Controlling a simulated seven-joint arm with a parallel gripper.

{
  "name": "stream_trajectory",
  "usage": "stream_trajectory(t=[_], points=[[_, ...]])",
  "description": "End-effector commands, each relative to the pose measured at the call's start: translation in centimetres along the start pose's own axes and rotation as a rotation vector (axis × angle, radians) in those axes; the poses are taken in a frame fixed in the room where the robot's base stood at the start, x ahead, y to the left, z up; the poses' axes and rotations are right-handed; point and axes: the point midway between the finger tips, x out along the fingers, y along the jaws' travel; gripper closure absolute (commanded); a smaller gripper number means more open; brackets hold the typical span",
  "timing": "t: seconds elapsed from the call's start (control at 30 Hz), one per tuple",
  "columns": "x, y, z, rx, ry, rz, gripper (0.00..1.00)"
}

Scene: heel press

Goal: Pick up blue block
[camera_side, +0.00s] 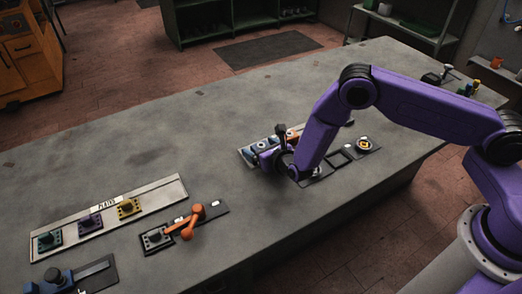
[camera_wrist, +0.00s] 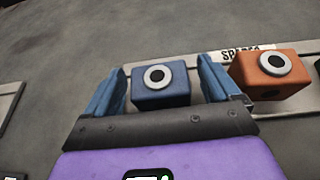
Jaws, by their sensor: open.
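The blue block (camera_wrist: 159,88) has a white ring with a black centre on its face. It stands on the spares tray in the wrist view, between the two blue fingers of my gripper (camera_wrist: 160,92). The fingers are open, with a gap showing on each side of the block. In the side view, the blue block (camera_side: 261,146) is partly hidden by my gripper (camera_side: 268,158), which is low over the tray.
An orange block (camera_wrist: 271,73) stands close to the right finger on the spares tray (camera_wrist: 215,58). In the side view, a plates tray (camera_side: 155,197) and an orange-handled fixture (camera_side: 190,221) lie to the left. The table between is clear.

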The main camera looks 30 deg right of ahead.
Motion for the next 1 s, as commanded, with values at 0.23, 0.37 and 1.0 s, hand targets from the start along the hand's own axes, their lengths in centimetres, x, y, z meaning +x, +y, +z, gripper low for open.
stream_trajectory(t=[0.23, 0.37, 1.0], points=[[0.0, 0.0, 0.0, 0.000, 0.000, 0.000, 0.40], [0.0, 0.0, 0.0, 0.000, 0.000, 0.000, 0.75], [-1.2, 0.1, 3.0, 0.003, -0.005, 0.001, 0.75]])
